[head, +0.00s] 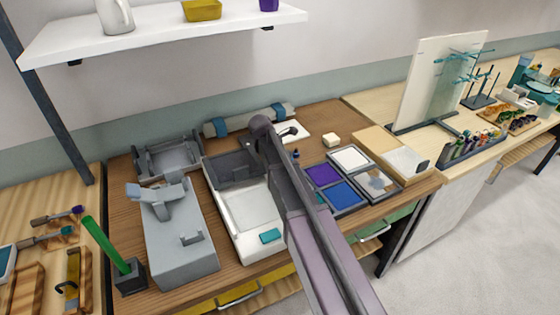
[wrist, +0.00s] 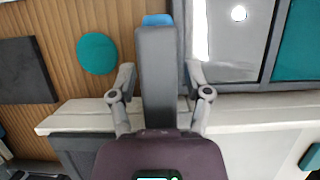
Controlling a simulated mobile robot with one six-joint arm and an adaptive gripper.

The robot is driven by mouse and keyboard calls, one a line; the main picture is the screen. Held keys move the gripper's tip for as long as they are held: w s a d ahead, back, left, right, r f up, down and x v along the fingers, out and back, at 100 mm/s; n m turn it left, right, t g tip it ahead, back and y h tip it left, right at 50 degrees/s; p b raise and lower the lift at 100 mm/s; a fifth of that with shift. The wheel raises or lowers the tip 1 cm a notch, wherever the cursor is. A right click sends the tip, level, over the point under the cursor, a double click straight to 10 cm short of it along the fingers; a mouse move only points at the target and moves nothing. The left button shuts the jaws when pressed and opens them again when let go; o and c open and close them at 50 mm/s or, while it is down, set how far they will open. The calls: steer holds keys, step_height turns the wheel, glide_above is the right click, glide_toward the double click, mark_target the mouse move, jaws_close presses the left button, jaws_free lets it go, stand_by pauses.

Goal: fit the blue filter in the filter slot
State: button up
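A blue square pane (head: 345,195), which looks like the blue filter, lies in the front of a divided tray beside a purple pane (head: 322,175) in the head view. I cannot make out the filter slot for certain; a grey device (head: 172,245) with raised brackets stands at the left. My gripper is hidden by my arm in the head view. In the wrist view my gripper (wrist: 160,75) has its finger links either side of a dark grey bar (wrist: 160,85) with a blue tip (wrist: 157,20). I cannot tell whether that bar is held.
A white tray-like unit (head: 240,200) with a dark box at its back stands mid-bench, with a teal block (head: 270,237) on it. A shelf (head: 165,35) overhangs the back. A pale board (head: 435,80) stands at the right.

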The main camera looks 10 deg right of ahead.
stand_by(0.4)
steer(key=p+v, duration=0.5)
steer(key=shift+d+r, duration=0.1)
steer(key=shift+r, duration=0.2)
steer(key=p+v, duration=0.6)
steer(key=shift+r, duration=0.35)
steer(key=shift+s, duration=0.1)
stand_by(0.6)
steer(key=s+d+m+y, duration=0.2)
steer(key=s+d+m, duration=0.2)
steer(key=s+m, duration=0.6)
steer(key=s+d+f+m+g+y, duration=0.1)
steer(key=s+d+m, duration=0.3)
steer(key=s+m, duration=0.7)
steer(key=shift+s+d+f+m+y, duration=0.3)
steer(key=shift+s+y, duration=0.4)
steer(key=shift+s, duration=0.55)
